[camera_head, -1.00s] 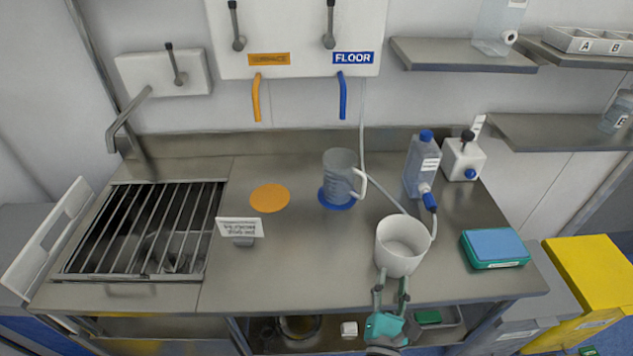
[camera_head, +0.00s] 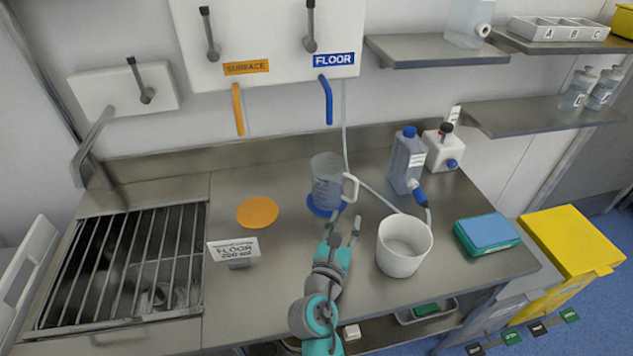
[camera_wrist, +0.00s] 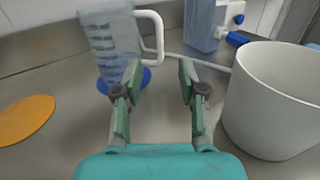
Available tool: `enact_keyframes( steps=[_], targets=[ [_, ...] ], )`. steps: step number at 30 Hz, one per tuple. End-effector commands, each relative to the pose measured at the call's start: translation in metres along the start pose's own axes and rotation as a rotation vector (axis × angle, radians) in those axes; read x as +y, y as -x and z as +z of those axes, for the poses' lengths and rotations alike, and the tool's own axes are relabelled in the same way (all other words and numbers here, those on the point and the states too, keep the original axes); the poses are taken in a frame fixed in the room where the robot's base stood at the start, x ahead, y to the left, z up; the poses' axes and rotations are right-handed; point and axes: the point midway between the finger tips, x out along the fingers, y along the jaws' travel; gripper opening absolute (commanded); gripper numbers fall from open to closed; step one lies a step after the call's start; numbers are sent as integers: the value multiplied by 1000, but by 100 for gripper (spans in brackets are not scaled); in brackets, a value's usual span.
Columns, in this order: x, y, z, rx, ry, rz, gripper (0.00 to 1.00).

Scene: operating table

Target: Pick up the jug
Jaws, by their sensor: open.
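The jug (camera_head: 326,184) is clear grey with measuring marks and a white handle on its right side. It stands upright on a round blue mat (camera_head: 318,208) at the middle of the steel counter. In the wrist view the jug (camera_wrist: 108,45) is at the upper left, with its handle (camera_wrist: 152,36) ahead between the finger directions. My gripper (camera_head: 345,226) is open and empty, just in front of the jug and below its handle in the picture. In the wrist view my gripper (camera_wrist: 158,80) has its fingers spread wide, with the left finger overlapping the jug's lower edge.
A white bucket (camera_head: 403,258) stands close to the right of my gripper. A bottle with a blue cap (camera_head: 405,160) and hose stands behind it. A sink grate (camera_head: 120,265) is at the far left.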

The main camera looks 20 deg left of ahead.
Motion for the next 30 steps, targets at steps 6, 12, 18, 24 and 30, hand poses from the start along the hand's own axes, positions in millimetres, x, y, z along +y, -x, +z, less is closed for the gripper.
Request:
enact_keyframes(
  steps=[6,12,18,24,30],
  targets=[
    [-3,-18,5,26,9,-62,41],
    [-6,-47,4,27,10,-63,41],
    [-6,-66,3,26,10,-61,41],
    [-10,-81,0,26,10,-62,41],
    [-14,-108,-4,26,9,-62,41]
  ],
)
